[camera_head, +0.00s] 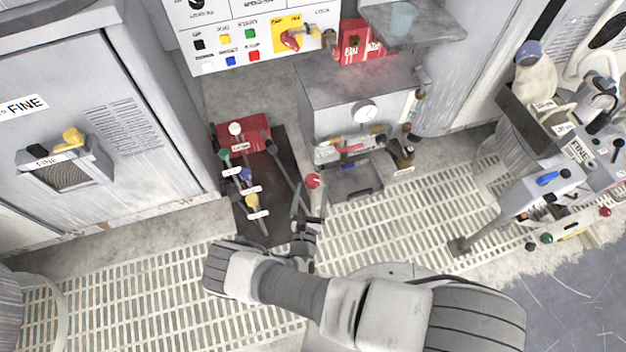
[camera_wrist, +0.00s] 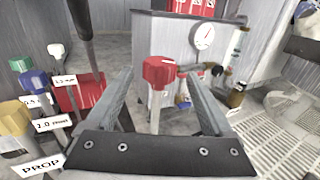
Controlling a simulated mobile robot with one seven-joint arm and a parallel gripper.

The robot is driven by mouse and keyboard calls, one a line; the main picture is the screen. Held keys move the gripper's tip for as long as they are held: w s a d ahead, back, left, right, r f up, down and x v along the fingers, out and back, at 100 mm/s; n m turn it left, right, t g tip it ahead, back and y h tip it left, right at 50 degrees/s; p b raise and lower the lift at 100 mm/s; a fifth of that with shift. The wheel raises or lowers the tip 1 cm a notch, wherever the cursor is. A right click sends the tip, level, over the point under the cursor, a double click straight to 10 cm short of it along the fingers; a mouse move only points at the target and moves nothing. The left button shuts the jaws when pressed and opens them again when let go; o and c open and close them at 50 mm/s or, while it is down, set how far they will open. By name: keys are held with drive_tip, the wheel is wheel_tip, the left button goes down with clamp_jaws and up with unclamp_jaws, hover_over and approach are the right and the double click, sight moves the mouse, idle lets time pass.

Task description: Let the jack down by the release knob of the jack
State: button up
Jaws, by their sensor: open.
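A red knob on a pale upright stem (camera_wrist: 158,72) stands between the two fingers of my gripper (camera_wrist: 160,88) in the wrist view, with space on both sides. The same red knob (camera_head: 313,180) shows just beyond the fingertips in the head view. My gripper (camera_head: 307,200) is open and holds nothing. A red jack body (camera_head: 257,135) sits on a dark base (camera_head: 273,190) to the left; it also shows in the wrist view (camera_wrist: 80,92). I cannot read a label on the red knob, and its foot is partly hidden.
Green (camera_head: 223,154), blue (camera_head: 246,174) and yellow (camera_head: 252,200) knobs with tags stand left of my gripper. A grey cabinet with a gauge (camera_head: 365,112) stands behind. Slatted floor (camera_head: 400,220) lies open to the right. A dark bar rises close by the left finger in the wrist view.

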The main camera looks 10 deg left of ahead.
sight(312, 188)
drive_tip(key=shift+w+a+b, duration=0.15)
drive_tip(key=shift+w+b, duration=0.05)
drive_tip(key=shift+w, duration=1)
drive_tip(key=shift+w+a+b, duration=0.15)
drive_tip(key=shift+w, duration=1)
drive_tip(key=c, duration=1.4)
drive_tip(key=shift+o, duration=0.2)
